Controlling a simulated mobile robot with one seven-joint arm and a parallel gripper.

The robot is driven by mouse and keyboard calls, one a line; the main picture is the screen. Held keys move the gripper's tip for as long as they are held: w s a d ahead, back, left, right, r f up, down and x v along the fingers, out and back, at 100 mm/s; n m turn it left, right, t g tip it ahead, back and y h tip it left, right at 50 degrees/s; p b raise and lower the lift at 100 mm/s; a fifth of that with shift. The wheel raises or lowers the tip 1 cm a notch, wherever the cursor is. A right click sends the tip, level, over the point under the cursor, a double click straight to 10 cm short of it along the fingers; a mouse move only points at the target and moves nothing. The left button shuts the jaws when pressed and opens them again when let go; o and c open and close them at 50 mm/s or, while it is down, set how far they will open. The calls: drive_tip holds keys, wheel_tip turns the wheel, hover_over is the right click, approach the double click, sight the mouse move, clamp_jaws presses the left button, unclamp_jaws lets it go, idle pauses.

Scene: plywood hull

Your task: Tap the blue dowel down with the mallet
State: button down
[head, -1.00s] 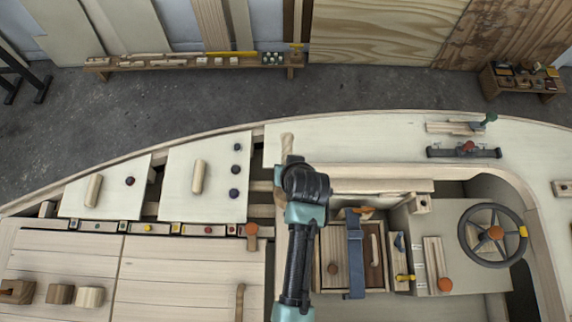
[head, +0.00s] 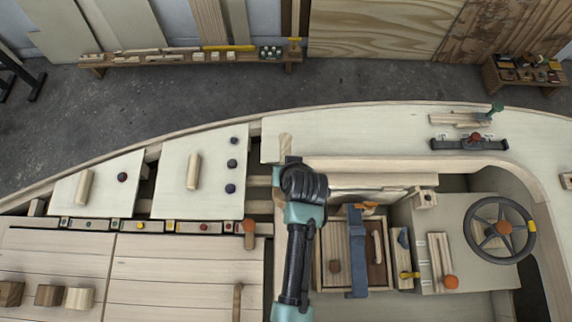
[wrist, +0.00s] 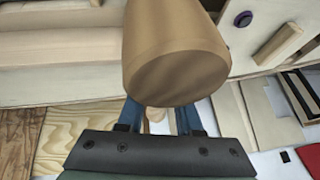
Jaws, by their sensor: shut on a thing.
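My gripper (wrist: 157,118) is shut, with its blue fingers on either side of a narrow pale wooden part, which looks like the mallet's handle. The mallet's thick brown wooden head (wrist: 172,50) fills the upper middle of the wrist view. In the head view, a pale wooden end of the mallet (head: 286,146) shows just beyond my dark wrist. A row of coloured dowel tops runs along a dark strip (head: 155,226) left of my arm. A small bluish one (head: 64,222) sits at its left end; I cannot tell surely whether it is the blue dowel.
Dark round knobs (head: 231,188) and a wooden grip (head: 193,171) stand on the pale panel to the left. An orange-topped peg (head: 249,227) is close left of my arm. A compartment with a blue strap (head: 357,250) and a steering wheel (head: 499,229) lie right.

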wheel_tip(320, 180, down, 4)
drive_tip(key=b, duration=0.3)
drive_tip(key=shift+f, duration=0.15)
wheel_tip(320, 180, up, 5)
drive_tip(key=p, duration=0.4)
drive_tip(key=shift+f+p, duration=0.1)
drive_tip(key=shift+p, duration=0.25)
drive_tip(key=shift+f, duration=0.1)
drive_tip(key=shift+f, duration=0.15)
drive_tip(key=shift+w+f+b, duration=0.1)
drive_tip(key=shift+f+b, duration=0.2)
drive_tip(key=shift+b, duration=0.1)
